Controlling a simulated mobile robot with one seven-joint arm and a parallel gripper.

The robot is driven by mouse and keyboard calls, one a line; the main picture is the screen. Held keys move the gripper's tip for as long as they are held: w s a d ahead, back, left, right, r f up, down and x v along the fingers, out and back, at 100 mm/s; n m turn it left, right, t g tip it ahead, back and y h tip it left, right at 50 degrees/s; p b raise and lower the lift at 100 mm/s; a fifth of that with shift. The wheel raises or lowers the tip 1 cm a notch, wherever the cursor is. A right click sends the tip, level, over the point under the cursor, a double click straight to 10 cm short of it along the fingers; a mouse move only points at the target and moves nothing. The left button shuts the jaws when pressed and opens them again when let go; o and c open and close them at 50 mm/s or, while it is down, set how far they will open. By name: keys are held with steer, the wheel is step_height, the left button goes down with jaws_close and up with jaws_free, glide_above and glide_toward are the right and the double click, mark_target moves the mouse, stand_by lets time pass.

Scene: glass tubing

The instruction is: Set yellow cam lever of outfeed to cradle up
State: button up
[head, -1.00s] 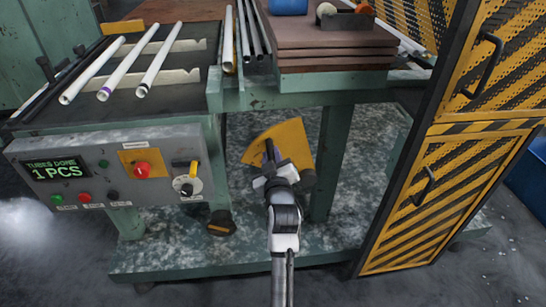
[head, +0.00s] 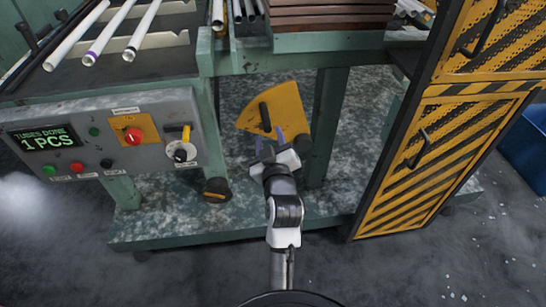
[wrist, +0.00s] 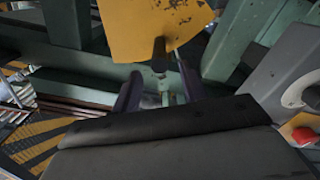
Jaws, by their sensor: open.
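The yellow cam lever shows as a yellow fan-shaped plate (head: 284,106) with a black handle (head: 265,117), under the bench in the head view. The handle stands near the plate's left part and leans slightly. My gripper (head: 268,142) is open and empty, just below the handle, with its fingertips near the plate's lower edge. In the wrist view the yellow plate (wrist: 150,25) fills the top. The black handle (wrist: 159,52) shows between and beyond the open fingers of my gripper (wrist: 158,85). I cannot tell whether they touch it.
A control panel (head: 65,128) with a red knob and a small yellow-handled switch (head: 182,143) is to the left. A green bench leg (head: 328,125) stands close right of the plate. A yellow-black striped guard door (head: 420,165) is further right. Glass tubes lie on the bench above.

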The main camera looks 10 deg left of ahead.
steer(key=v, duration=0.6)
steer(key=shift+s+b, duration=0.25)
steer(key=shift+b, duration=0.2)
steer(key=shift+r, duration=0.1)
